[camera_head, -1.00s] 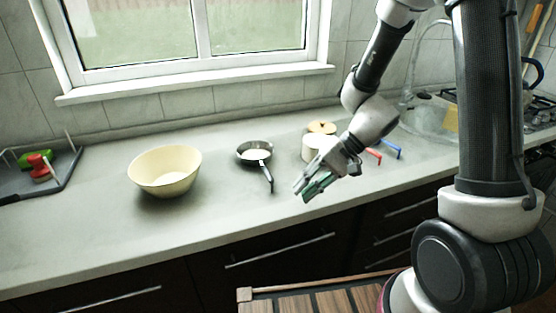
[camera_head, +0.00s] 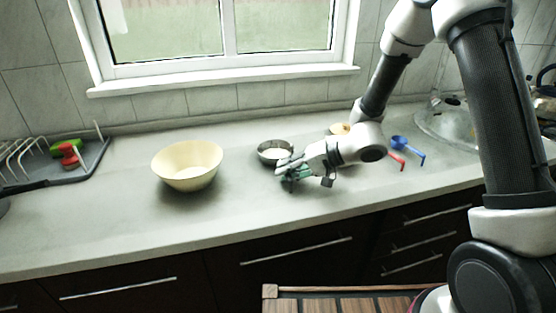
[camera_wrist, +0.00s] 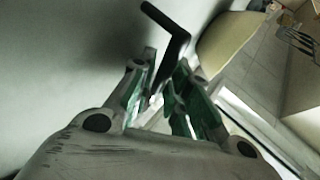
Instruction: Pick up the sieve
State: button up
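The sieve is most likely the round, dark-rimmed vessel (camera_head: 270,147) on the counter, right of the cream bowl. My gripper (camera_head: 288,180) is low over the counter at its near side and hides its handle in the head view. In the wrist view, a dark bent handle (camera_wrist: 180,38) runs down to the space between the green-padded fingers of my gripper (camera_wrist: 164,78). The fingers stand apart, with a gap around the handle. I cannot tell whether either finger touches it.
The cream bowl (camera_head: 187,178) stands to the left, with free counter between. A red scoop (camera_head: 397,160) and a blue scoop (camera_head: 402,143) lie to the right. A dish rack (camera_head: 75,170) stands at the far left. The counter's front edge (camera_head: 230,238) is close.

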jog(key=shift+a+f, duration=0.15)
jog(key=shift+a, duration=0.1)
grip_shut()
notch_tip(320, 180, up, 10)
jog(key=shift+r, duration=0.1)
dwell(0.4)
jog(key=shift+r, duration=2.7)
